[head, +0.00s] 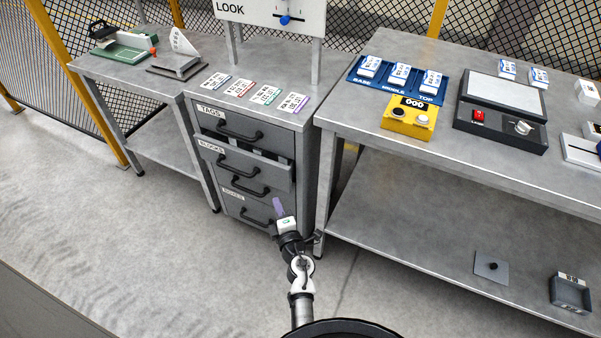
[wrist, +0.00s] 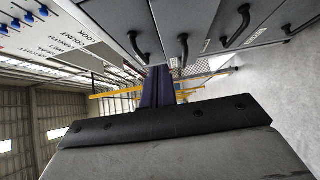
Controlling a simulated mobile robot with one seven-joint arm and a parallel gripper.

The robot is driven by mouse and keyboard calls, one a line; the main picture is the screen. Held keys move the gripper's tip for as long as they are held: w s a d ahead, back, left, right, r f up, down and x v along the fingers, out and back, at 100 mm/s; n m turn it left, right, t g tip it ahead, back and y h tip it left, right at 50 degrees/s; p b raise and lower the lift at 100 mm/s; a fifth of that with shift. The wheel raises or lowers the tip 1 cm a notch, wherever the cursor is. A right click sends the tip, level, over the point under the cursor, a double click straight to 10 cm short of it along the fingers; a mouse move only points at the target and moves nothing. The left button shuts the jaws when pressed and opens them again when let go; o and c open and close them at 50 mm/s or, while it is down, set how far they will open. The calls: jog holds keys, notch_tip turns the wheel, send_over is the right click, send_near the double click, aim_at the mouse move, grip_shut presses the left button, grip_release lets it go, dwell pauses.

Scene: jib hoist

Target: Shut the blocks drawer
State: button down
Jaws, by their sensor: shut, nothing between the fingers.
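The blocks drawer (head: 238,163) is the second one down in the grey cabinet, labelled BLOCKS. It stands partly pulled out, its front ahead of the other drawer fronts and a dark gap showing behind its top edge. It has a black bar handle. My gripper (head: 279,208) is in front of the cabinet's lower right part, below the blocks drawer's right end. Its purple fingers are together and empty. They also show in the wrist view (wrist: 158,88), beside the drawer fronts and handles. I cannot tell whether they touch the cabinet.
The tags drawer (head: 228,124) above looks shut, as do the lower drawers (head: 235,205). Cards lie on the cabinet top (head: 268,108) below a LOOK board. A workbench (head: 345,118) with a lower shelf stands close on the right. The floor at left is clear.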

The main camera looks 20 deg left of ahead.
aim_at(278, 167)
jog(key=x, duration=0.4)
jog(key=d+x, duration=0.1)
jog(key=x, duration=0.3)
jog(key=w+b+x, duration=0.1)
jog(key=x, duration=0.3)
jog(key=shift+w+d, duration=0.1)
jog(key=shift+d, duration=0.05)
jog(key=shift+w, duration=0.55)
jog(key=shift+d, duration=0.1)
jog(key=shift+w+d, duration=0.1)
jog(key=shift+w, duration=1.2)
jog(key=shift+s, duration=0.15)
